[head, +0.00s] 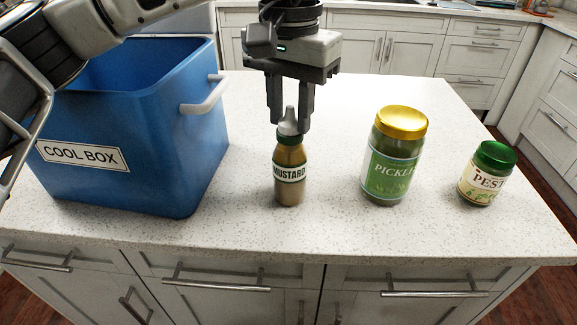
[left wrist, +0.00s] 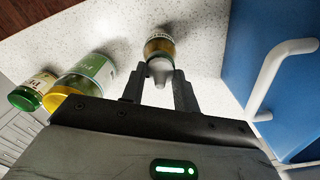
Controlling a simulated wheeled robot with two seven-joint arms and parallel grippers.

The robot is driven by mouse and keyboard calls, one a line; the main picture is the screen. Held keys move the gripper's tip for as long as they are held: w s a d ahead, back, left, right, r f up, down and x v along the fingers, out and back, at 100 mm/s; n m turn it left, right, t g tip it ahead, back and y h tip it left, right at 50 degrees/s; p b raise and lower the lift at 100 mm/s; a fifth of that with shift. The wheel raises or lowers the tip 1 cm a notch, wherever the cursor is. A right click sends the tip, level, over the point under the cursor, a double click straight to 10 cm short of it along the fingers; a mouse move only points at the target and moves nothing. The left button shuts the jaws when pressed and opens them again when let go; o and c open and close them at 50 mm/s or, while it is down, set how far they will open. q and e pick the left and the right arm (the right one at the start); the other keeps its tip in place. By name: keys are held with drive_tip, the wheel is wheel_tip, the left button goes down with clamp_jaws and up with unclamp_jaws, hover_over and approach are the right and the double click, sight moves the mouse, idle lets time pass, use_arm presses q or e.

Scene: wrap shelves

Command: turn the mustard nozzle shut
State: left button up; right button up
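In the left wrist view the nozzle (left wrist: 160,73) lies between the fingertips (left wrist: 158,86), with a gap visible on both sides. The mustard bottle (left wrist: 160,45) shows beyond them. My right gripper is not in view.
A blue cool box (head: 185,150) with a white handle stands to the left of the mustard. A pickle jar (head: 391,165) with a gold lid and a pesto jar (head: 487,180) with a green lid stand to the right. The counter (head: 330,225) in front is clear.

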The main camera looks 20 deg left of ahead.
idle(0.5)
use_arm(q)
drive_tip(key=shift+m, duration=1.9)
drive_tip(key=shift+s, duration=0.1)
drive_tip(key=shift+f, duration=0.1)
